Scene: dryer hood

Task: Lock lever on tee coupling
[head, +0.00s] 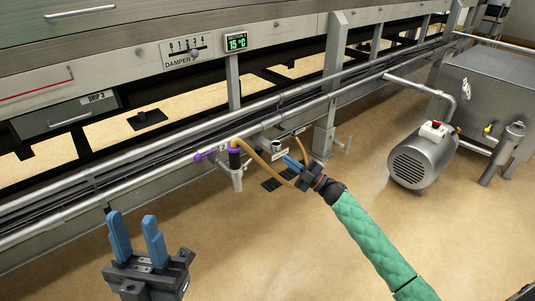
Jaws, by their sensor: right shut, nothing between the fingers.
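A tee coupling (235,165) with a dark upright body hangs at the lower rail, near the middle of the head view. A purple lever (205,155) sticks out to its left, and a purple collar shows at its top. An orange hose (266,165) curves from the coupling down to the right. My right gripper (289,162), on the green-sleeved arm, is shut and empty, right of the coupling and beside the hose; whether it touches the hose is unclear. My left gripper (134,222) is open and empty at the lower left, apart from the coupling.
Long metal rails (300,105) run diagonally below the dryer hood. A support post (329,90) stands right of the coupling. A motor (422,158) and a steel tank (480,90) stand at the right. The tan floor in front is open.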

